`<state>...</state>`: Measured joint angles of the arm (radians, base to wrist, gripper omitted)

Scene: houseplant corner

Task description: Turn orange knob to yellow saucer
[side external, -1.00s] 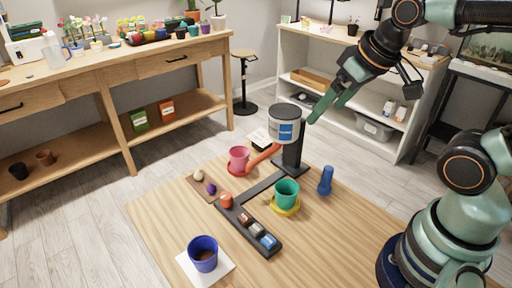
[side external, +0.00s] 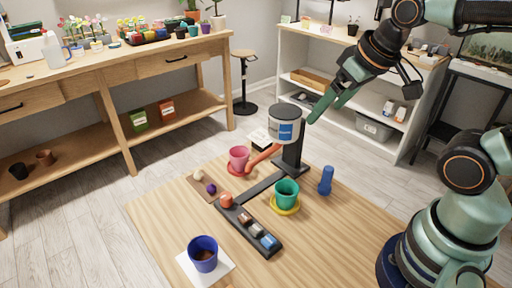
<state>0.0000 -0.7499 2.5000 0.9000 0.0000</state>
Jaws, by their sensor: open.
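An orange-red arm (side external: 263,158) sticks out from the black post (side external: 292,157) under a white canister (side external: 285,125) with a dark lid. It points left, toward the pink cup (side external: 239,157) on a red saucer (side external: 232,170). A rounded orange piece (side external: 226,200) sits at the upper end of a black tray (side external: 262,246). I cannot tell which of these two is the knob. The yellow saucer (side external: 287,210) is under a green cup (side external: 287,190), right of the tray. My gripper (side external: 325,108) is open and empty, above and right of the canister, apart from everything.
A blue bottle-shaped object (side external: 325,180) stands right of the green cup. A dark blue pot (side external: 203,253) stands on a white sheet at the front. A pale and a purple ball lie on a brown board (side external: 200,187). The table's right front is clear.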

